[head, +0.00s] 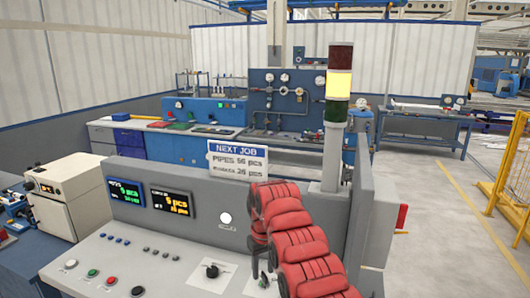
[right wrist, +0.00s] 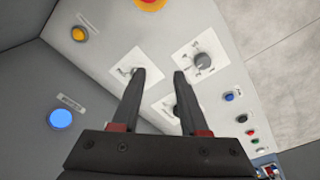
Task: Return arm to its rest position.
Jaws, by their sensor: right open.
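My red right arm (head: 302,248) reaches in from the bottom right of the head view, over the grey control console. Its wrist bends down towards the panel, and the dark right gripper (head: 261,275) shows only partly beneath it. In the right wrist view the two black fingers of the right gripper (right wrist: 160,74) are apart with nothing between them. They point at the console panel (right wrist: 110,45), among its rotary knobs. Whether the fingertips touch the panel I cannot tell. My left gripper is not in view.
The console carries a black knob (head: 212,271), several push buttons, two lit displays (head: 171,202), a "NEXT JOB" sign (head: 238,160) and a signal tower (head: 338,85) lit yellow. Open floor lies right.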

